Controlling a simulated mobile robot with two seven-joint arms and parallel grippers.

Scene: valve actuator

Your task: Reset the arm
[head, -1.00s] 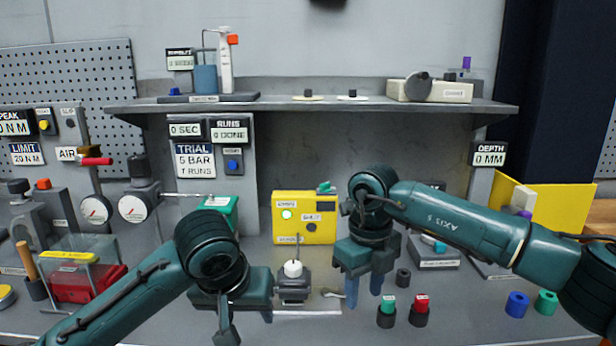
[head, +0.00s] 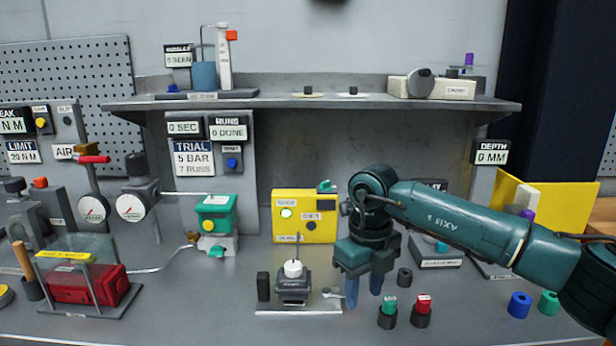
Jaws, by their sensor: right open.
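My right gripper (head: 363,287) hangs over the bench with its two blue fingers pointing down and apart. It is open, with nothing seen between the fingers. It is just right of a dark grey actuator block (head: 293,287) with a white top and a thin upright stem. The block stands on a light plate (head: 298,311). A small black block (head: 263,287) stands upright at the plate's left end, and a small metal piece (head: 331,294) lies at its right end. My left arm and gripper are out of the picture.
A yellow tester (head: 305,232) with a lit green lamp stands behind. A green-topped unit (head: 217,215) is left of it. Green-capped (head: 388,306) and red-capped (head: 422,303) holders stand right of my gripper. A red box (head: 82,284) sits under a clear guard at left.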

